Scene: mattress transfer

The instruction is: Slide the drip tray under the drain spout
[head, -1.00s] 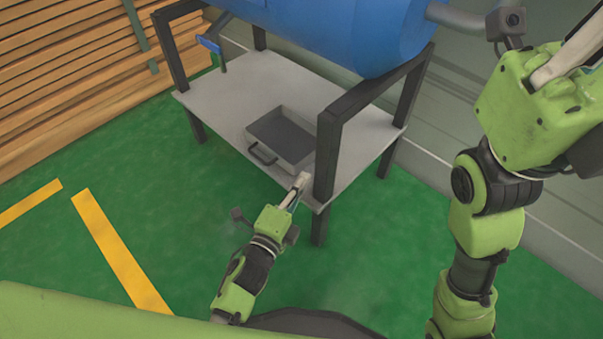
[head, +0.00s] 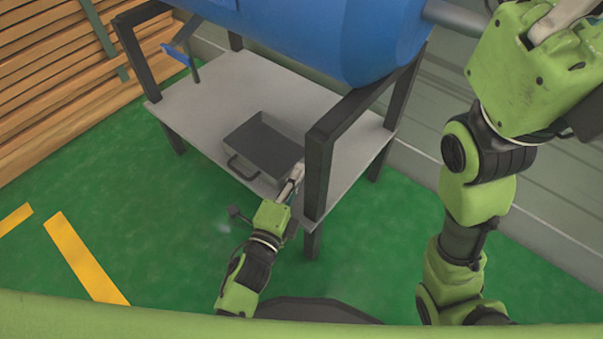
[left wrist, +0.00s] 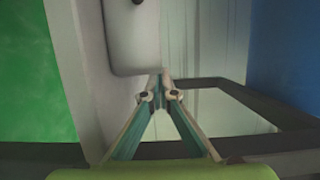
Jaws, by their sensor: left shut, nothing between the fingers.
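The drip tray (head: 262,146) is a dark, shallow rectangular pan with a front handle, on the grey shelf below the blue tank. The drain spout (head: 190,62) with a blue lever hangs over the shelf's left end, left of the tray. My left gripper (head: 296,172) is shut and empty at the tray's front right, beside the black post. In the left wrist view, its fingertips (left wrist: 161,92) are close to a pale grey side that looks like the tray (left wrist: 133,40); contact is unclear. My right gripper (head: 560,14) shows only partly at the top right; its fingertips are hidden.
The blue tank (head: 345,35) hangs above the shelf (head: 190,115). A black post (head: 318,165) stands close to my left gripper's right. The shelf between tray and spout is clear. Stacked planks (head: 50,70) lie at the left on green floor.

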